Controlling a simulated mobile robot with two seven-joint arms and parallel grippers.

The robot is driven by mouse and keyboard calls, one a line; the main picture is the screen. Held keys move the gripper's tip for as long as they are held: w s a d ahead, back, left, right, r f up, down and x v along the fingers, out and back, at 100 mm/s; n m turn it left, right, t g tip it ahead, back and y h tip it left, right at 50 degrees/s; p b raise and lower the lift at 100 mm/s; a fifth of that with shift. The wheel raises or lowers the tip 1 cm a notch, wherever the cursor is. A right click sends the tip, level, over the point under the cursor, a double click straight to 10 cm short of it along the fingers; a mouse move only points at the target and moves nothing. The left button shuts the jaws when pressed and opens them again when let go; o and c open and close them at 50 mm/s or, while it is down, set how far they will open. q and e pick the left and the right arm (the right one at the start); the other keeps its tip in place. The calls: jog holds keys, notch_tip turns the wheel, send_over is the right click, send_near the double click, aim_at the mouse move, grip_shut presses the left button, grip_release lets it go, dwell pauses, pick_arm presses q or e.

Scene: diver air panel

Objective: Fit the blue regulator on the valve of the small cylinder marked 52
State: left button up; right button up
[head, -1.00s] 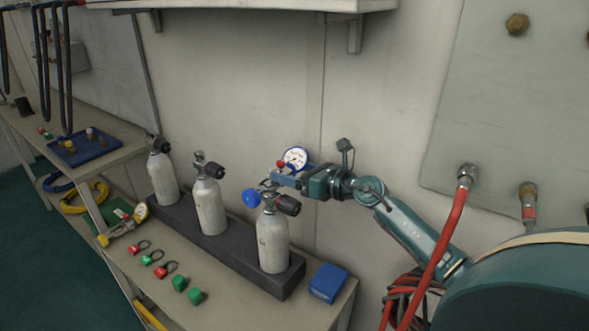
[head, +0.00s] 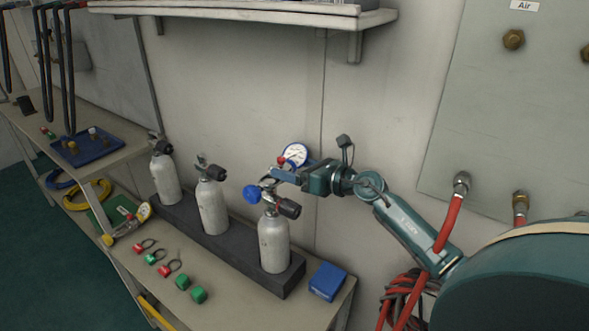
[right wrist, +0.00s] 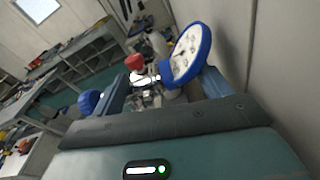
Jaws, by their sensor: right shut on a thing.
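My right gripper (head: 283,176) is shut on the blue regulator, whose round white gauge (head: 295,155), red knob and blue knob (head: 250,194) show. It holds the regulator at the top of the right-hand cylinder (head: 273,243), just above and around its valve (head: 269,208). I cannot tell whether the regulator touches the valve. The cylinder stands upright, its black handwheel (head: 289,208) pointing right. No number is readable on any cylinder. In the right wrist view the blue-rimmed gauge (right wrist: 187,52) and red knob (right wrist: 134,62) stand beyond the gripper. My left gripper is out of view.
Two more cylinders (head: 212,208) (head: 165,180) stand left in the same dark rack (head: 235,252). A blue box (head: 327,281) lies right of the rack. Green and red caps (head: 183,282) lie in front. A wall (head: 230,90) is close behind, with a shelf (head: 250,12) above.

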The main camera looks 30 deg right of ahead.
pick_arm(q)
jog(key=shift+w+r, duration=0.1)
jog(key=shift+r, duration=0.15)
pick_arm(e)
jog(key=shift+r, duration=0.15)
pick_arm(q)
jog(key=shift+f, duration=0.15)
pick_arm(e)
jog(key=shift+f, duration=0.25)
pick_arm(q)
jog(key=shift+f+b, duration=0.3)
jog(key=shift+b, duration=0.2)
pick_arm(e)
jog(key=shift+f, duration=0.35)
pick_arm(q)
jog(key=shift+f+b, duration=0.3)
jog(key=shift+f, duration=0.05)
pick_arm(e)
jog(key=shift+f, duration=0.45)
pick_arm(q)
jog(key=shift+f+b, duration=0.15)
jog(key=shift+b, duration=0.2)
pick_arm(e)
jog(key=shift+f, duration=0.5)
